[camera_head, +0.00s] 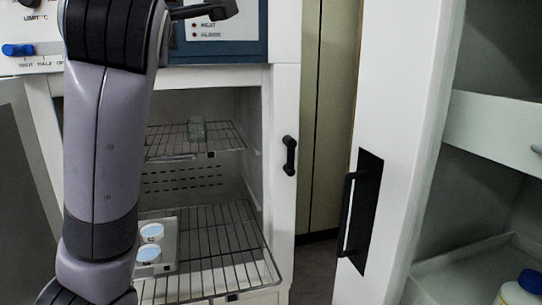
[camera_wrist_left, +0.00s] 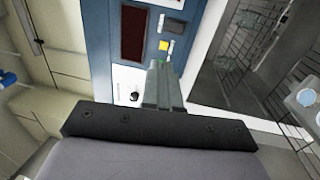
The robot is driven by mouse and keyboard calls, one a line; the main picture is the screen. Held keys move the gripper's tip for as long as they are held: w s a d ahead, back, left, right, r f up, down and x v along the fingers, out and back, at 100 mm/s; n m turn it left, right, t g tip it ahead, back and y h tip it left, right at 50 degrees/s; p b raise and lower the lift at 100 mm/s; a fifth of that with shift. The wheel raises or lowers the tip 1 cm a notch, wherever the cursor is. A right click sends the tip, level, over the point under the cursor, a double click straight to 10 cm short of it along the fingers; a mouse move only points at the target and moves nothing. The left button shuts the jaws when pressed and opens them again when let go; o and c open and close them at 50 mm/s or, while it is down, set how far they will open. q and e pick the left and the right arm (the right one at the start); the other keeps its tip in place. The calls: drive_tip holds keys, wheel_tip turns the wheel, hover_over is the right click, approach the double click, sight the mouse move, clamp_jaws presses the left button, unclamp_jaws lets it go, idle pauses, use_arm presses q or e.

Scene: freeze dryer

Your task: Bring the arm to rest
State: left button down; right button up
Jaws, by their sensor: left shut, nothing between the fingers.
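My left arm runs upright through the left of the head view, in front of the freeze dryer (camera_head: 284,90). In the left wrist view my left gripper (camera_wrist_left: 160,68) is shut with nothing in it. Its fingers show against the blue control panel (camera_wrist_left: 110,15) with its dark red display; I cannot tell whether they touch it. In the head view the panel (camera_head: 225,52) is at the top, and a dark part crosses its upper edge; I cannot tell whether that is my gripper. My right gripper is in neither view.
The dryer's chamber stands open, with a small glass container (camera_head: 197,130) on the upper wire shelf (camera_head: 225,140). A tray with two pale blue round dishes (camera_head: 150,253) is on the lower rack (camera_head: 225,245). A white cabinet door (camera_head: 405,130) and a blue-capped bottle (camera_head: 520,292) are at right.

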use_arm(q)
drive_tip(key=a+f+m+g+h, duration=0.25)
drive_tip(key=f+m, duration=0.25)
drive_tip(key=f, duration=1.1)
drive_tip(key=a+f+m+g+h, duration=0.1)
drive_tip(key=f+m+g, duration=0.3)
drive_tip(key=f, duration=1.2)
drive_tip(key=s+a+f+m+g+h, duration=0.1)
drive_tip(key=s+f+m+g, duration=0.3)
drive_tip(key=s+f, duration=0.65)
drive_tip(key=s+a+f+m+g+h, duration=0.1)
drive_tip(key=s+a+f+m+g, duration=0.1)
drive_tip(key=s+f+m, duration=0.8)
drive_tip(key=s+f+g, duration=0.3)
drive_tip(key=s+f, duration=0.5)
drive_tip(key=s, duration=0.2)
drive_tip(key=w+d+f+t+h, duration=0.2)
drive_tip(key=w+f+t, duration=0.4)
drive_tip(key=f+t, duration=0.1)
drive_tip(key=shift+w+d+f+m, duration=0.3)
drive_tip(key=shift+d+f, duration=0.05)
drive_tip(key=shift+f, duration=0.45)
